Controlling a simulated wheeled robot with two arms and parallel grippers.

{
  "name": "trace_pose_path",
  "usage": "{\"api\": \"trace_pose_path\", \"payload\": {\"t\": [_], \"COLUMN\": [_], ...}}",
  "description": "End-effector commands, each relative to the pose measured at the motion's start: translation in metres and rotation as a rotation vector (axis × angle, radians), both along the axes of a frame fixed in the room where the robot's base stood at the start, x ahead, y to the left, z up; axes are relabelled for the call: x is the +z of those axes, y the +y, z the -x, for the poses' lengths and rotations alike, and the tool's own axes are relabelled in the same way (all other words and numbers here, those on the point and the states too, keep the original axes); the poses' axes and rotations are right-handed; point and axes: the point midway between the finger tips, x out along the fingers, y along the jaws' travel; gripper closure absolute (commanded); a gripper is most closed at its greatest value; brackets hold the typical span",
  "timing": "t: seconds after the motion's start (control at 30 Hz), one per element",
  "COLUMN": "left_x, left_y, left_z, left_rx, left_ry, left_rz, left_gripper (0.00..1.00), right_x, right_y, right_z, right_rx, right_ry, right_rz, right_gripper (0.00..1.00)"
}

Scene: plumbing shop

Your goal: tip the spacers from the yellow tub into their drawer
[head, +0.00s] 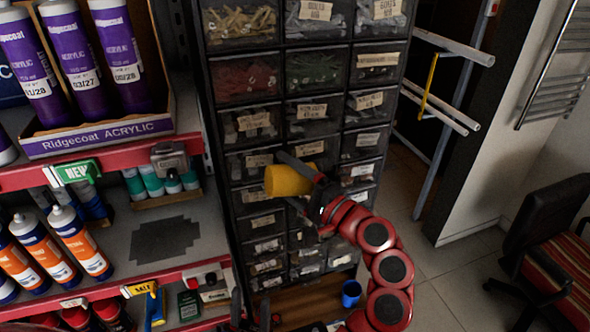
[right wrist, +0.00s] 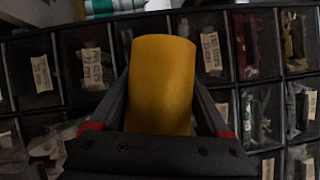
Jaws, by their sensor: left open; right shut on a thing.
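The yellow tub (head: 287,180) is gripped by my right gripper (head: 306,184) in front of the dark drawer cabinet (head: 203,50). It lies tilted, nearly on its side, with one end to the left. The right wrist view also shows the tub (right wrist: 160,85) between both fingers (right wrist: 160,118). Spacers are not visible in it. The cabinet has several small drawers with tan labels; the label writing is too small to read surely, and the tub and gripper hide some fronts. I cannot tell that any drawer is pulled out. My left gripper (head: 250,314) is open and empty at the bottom edge, low before the cabinet.
Shelves with purple tubes (head: 75,50) and orange-white bottles (head: 80,245) stand at the left. A blue cup (head: 351,293) is at the cabinet's foot. Pipes on a rack (head: 440,45) and a striped chair (head: 560,250) are at the right, with bare floor between.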

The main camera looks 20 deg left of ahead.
Motion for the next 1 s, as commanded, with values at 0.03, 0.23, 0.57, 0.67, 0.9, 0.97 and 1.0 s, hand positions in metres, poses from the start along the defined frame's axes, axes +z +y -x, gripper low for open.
{"api": "trace_pose_path", "payload": {"t": [0.03,0.23,0.57,0.67,0.9,0.97,1.0], "left_x": [0.004,0.005,-0.026,-0.038,0.003,0.008,0.011], "left_y": [0.000,0.000,0.000,0.000,0.000,0.000,0.000], "left_z": [0.000,0.000,0.000,0.000,0.000,0.000,0.000], "left_rx": [0.000,0.000,0.000,0.000,0.000,0.000,0.000], "left_ry": [-0.001,-0.001,-0.001,-0.001,-0.001,-0.001,-0.001], "left_rz": [0.000,0.000,0.000,0.000,0.000,0.000,0.000], "left_gripper": [0.50,0.50,0.50,0.50,0.50,0.50,0.50], "right_x": [0.002,-0.005,-0.010,-0.009,0.003,0.002,0.003], "right_y": [0.003,0.012,0.016,0.012,0.006,0.004,0.002], "right_z": [0.002,0.007,0.010,0.008,0.004,0.003,0.002], "right_rx": [0.000,-0.002,-0.006,-0.010,-0.002,-0.003,-0.003], "right_ry": [-0.051,-0.230,-0.548,-0.624,-0.752,-0.797,-0.826], "right_rz": [0.068,0.329,0.798,0.913,1.117,1.181,1.225], "right_gripper": [0.73,0.73,0.73,0.73,0.73,0.73,0.73]}}
